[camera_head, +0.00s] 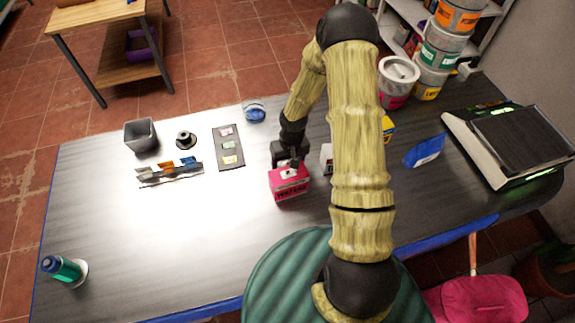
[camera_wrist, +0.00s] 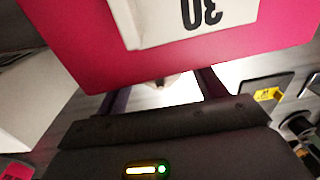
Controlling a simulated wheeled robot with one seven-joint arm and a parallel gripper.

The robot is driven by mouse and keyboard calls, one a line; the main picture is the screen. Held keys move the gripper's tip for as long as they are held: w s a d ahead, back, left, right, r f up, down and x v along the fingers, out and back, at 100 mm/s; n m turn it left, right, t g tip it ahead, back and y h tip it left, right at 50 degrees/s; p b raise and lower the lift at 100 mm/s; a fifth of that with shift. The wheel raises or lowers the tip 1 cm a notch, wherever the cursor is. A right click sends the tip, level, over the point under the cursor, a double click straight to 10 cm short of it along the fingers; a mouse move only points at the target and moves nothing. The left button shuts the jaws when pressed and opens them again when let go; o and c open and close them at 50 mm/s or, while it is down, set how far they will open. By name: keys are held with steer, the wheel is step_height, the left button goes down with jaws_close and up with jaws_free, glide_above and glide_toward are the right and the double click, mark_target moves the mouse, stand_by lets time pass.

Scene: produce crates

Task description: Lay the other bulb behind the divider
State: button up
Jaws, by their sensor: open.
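My gripper (camera_head: 290,165) is open, pointing down at the back edge of a pink box (camera_head: 289,186). In the wrist view the pink box (camera_wrist: 75,35), with a white label reading 30, fills the top and hides part of the fingers (camera_wrist: 163,88). A small pale thing shows between the fingers; I cannot tell whether it is a bulb or whether they touch it. I cannot make out a bulb or a divider in the head view; the inside of the pink box is not clear.
A white box (camera_head: 327,158) stands right of the pink box, partly behind my arm. A dark card tray (camera_head: 229,162), a clip rack (camera_head: 170,180), a grey bin (camera_head: 141,135) and a blue round item (camera_head: 254,111) stand left and behind.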

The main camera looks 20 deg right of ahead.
mark_target(288, 162)
steer(key=shift+f, duration=0.25)
stand_by(0.3)
steer(key=c, duration=1.1)
steer(key=shift+c, duration=0.2)
steer(key=shift+r, duration=0.1)
step_height(288, 162, up, 18)
steer(key=b, duration=0.2)
